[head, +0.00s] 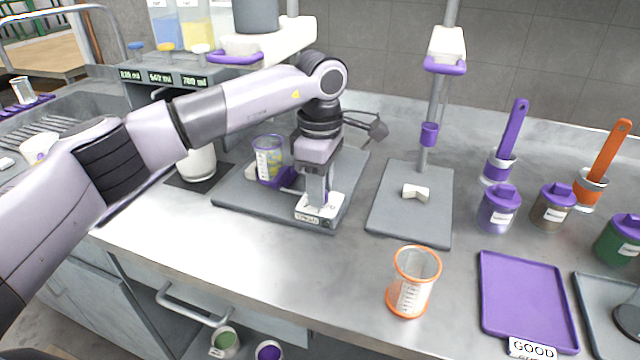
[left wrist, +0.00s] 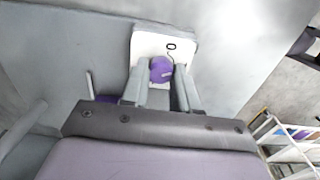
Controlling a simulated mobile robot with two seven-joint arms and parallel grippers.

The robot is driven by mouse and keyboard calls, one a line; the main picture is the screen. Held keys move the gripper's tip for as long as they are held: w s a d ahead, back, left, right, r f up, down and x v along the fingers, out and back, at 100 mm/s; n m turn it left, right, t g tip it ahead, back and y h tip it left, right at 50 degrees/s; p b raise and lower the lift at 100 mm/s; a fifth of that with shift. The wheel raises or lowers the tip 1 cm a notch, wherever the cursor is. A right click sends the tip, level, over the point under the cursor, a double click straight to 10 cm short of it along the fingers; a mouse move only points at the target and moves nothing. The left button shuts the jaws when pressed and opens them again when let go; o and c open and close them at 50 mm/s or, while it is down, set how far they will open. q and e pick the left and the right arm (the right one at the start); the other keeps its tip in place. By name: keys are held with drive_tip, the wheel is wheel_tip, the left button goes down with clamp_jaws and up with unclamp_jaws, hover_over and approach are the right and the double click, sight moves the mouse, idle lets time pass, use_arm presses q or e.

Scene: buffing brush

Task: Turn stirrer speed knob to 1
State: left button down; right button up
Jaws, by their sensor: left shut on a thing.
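The stirrer's white control box (head: 313,212) sits at the front right corner of a grey base plate (head: 240,199). My left gripper (head: 318,197) points down at this box, and its fingers hide the knob in the head view. In the left wrist view the round purple speed knob (left wrist: 161,69) stands on the white panel, with a pale pointer line on it. My left gripper's fingers (left wrist: 161,77) are shut on the knob, one on each side. A dark mark, seemingly a 0, shows on the panel beyond the knob. My right gripper is not in view.
A beaker with yellowish contents (head: 268,160) stands on the base plate beside my gripper. A second grey stand (head: 410,225) holds a white piece (head: 415,191). An orange-rimmed beaker (head: 413,283) and a purple tray (head: 525,295) are to the right. The counter's front middle is clear.

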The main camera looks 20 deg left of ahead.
use_arm(q)
drive_tip(key=shift+m, duration=1.2)
drive_tip(key=c, duration=0.8)
unclamp_jaws()
drive_tip(key=shift+c, duration=0.2)
drive_tip(key=shift+r, duration=3.6)
